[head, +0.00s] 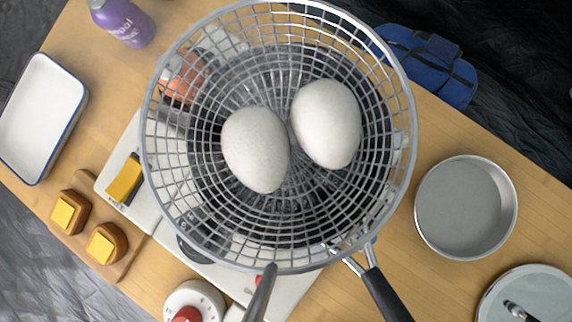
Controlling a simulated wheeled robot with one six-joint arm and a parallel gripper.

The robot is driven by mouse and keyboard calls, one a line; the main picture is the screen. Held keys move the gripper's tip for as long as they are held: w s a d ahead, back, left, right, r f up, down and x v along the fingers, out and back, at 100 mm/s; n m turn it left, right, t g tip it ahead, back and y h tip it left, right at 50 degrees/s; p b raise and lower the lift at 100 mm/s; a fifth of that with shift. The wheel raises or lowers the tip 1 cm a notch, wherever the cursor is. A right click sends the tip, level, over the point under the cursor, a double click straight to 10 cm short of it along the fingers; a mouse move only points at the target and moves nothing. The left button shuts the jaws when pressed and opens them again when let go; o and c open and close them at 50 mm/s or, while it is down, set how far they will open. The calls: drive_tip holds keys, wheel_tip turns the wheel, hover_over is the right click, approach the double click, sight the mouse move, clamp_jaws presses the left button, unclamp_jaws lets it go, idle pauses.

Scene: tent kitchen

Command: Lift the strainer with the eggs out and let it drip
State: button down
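The wire strainer (157,205) fills the middle of the head view, close to the camera. Two white eggs (255,150) (326,124) lie side by side in it.
A white tray (40,118), a board with buttered bread (105,243) and a purple bottle (124,22) are left. A round metal dish (466,208) and a glass-like lid (528,296) are right.

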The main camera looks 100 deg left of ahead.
drive_tip(key=shift+r, duration=0.65)
drive_tip(key=shift+f, duration=0.1)
drive_tip(key=shift+f, duration=0.45)
drive_tip(key=shift+r, duration=0.15)
idle(1.9)
drive_tip(key=shift+s+a+v, duration=0.1)
drive_tip(key=shift+s+v, duration=0.05)
drive_tip(key=shift+v, duration=0.6)
drive_tip(key=shift+s+a+v, duration=0.1)
drive_tip(key=shift+s+v, duration=0.05)
drive_tip(key=shift+v, duration=0.6)
drive_tip(key=shift+s+a+v, duration=0.1)
drive_tip(key=shift+s+v, duration=0.05)
drive_tip(key=shift+v, duration=0.65)
drive_tip(key=shift+r, duration=0.1)
drive_tip(key=shift+s, duration=0.1)
